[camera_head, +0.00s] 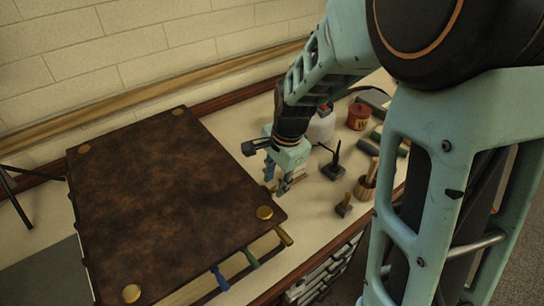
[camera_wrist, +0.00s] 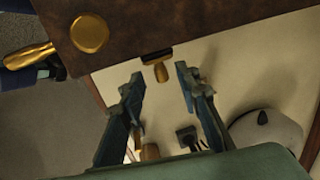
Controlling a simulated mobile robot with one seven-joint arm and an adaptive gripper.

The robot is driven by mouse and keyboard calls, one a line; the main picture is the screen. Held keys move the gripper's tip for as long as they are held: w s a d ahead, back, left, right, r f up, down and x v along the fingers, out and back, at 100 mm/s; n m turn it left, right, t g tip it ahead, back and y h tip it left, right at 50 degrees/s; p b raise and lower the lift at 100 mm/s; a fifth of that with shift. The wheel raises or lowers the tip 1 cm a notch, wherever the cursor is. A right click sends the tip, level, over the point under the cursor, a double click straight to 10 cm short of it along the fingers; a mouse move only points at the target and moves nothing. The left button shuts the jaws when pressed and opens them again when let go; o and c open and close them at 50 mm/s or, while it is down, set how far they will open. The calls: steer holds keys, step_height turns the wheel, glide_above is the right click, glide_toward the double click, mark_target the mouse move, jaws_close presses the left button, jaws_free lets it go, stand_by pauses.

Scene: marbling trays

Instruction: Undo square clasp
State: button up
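A large brown leather-covered book (camera_head: 165,190) with round brass corner bosses lies on the bench. Its edge also shows at the top of the wrist view (camera_wrist: 205,20). A small clasp (camera_wrist: 160,70) with a dark plate and brass tab sits at this edge in the wrist view; I cannot tell if it is the square one. My gripper (camera_head: 277,187) is beside the book's right edge. In the wrist view my gripper (camera_wrist: 159,74) is open, its fingers either side of the clasp, apart from it. In the head view my gripper hides that spot.
Blue (camera_head: 220,278), green (camera_head: 250,258) and gold (camera_head: 284,236) tabs stick out at the book's front edge. Right of my gripper stand a black holder (camera_head: 333,170), a wooden-handled stamp (camera_head: 344,206), a white jar (camera_head: 322,126) and a red pot (camera_head: 358,116).

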steer(key=shift+w+a+f, duration=0.1)
steer(key=shift+w+f, duration=0.1)
steer(key=shift+f, duration=0.75)
jaws_close()
